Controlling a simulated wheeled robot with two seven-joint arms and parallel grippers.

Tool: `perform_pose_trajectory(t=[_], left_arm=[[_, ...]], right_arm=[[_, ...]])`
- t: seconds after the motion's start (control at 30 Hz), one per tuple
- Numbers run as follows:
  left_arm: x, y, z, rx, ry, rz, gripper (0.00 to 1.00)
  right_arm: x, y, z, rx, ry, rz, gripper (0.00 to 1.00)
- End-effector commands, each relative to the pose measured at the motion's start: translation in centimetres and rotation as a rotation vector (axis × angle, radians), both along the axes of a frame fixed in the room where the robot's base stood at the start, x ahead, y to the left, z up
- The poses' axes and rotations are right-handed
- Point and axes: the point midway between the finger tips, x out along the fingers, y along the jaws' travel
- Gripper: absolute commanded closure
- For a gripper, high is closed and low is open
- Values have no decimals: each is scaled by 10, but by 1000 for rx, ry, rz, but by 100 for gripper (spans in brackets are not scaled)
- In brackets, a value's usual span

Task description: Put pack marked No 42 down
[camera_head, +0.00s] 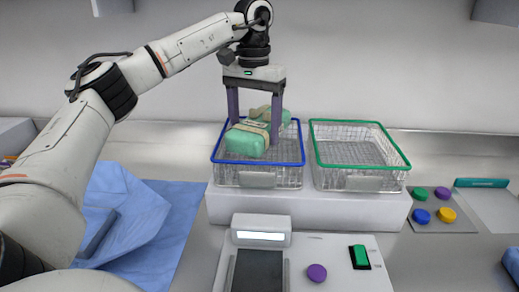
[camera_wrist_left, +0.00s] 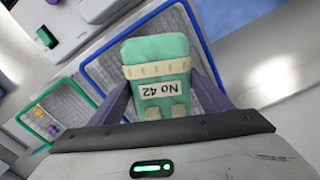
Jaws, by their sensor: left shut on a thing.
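The green pack marked No 42 (camera_wrist_left: 156,55) shows in the left wrist view with its label upside down and a pale band across it. In the head view the pack (camera_head: 245,142) is at the blue-rimmed wire basket (camera_head: 229,174). My left gripper (camera_head: 254,130) points down from above and is shut on the pack, one finger at each side. I cannot tell whether the pack touches the basket floor. Another green pack (camera_head: 284,117) with a tan band is behind it, partly hidden by a finger. My right gripper is not in view.
An empty green-rimmed wire basket (camera_head: 350,153) stands to the right on the same white block (camera_head: 310,204). In front is a white device (camera_head: 330,250) with a display and purple and green buttons. Blue cloth (camera_head: 150,215) lies at the left. Coloured discs (camera_head: 433,205) are at the right.

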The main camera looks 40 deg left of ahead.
Motion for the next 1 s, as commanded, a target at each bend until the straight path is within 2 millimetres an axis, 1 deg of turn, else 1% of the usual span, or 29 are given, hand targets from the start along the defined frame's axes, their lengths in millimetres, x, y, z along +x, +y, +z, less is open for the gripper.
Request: perform_pose_trajectory(t=[0.17, 0.3, 0.43, 0.5, 0.83, 0.87, 0.9, 0.97, 1.0], left_arm=[[0, 0, -15, 0, -3, 0, 66], [0, 0, -38, 0, -2, 2, 66], [0, -1, -54, -1, -4, 1, 66], [1, -1, -57, -1, -6, 1, 66], [1, -1, -59, -1, -6, 1, 66], [0, -1, -61, 0, -3, 1, 27], [0, -1, -60, 0, -3, 1, 20], [0, -1, -60, 0, -3, 1, 10], [0, -1, -60, 0, -3, 1, 10]], right_arm=[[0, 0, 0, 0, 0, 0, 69], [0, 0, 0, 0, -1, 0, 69], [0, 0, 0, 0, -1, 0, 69], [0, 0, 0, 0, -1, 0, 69], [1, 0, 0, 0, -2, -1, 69], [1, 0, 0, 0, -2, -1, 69], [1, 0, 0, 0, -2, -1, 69], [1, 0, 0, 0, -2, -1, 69], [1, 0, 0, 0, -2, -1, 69]])
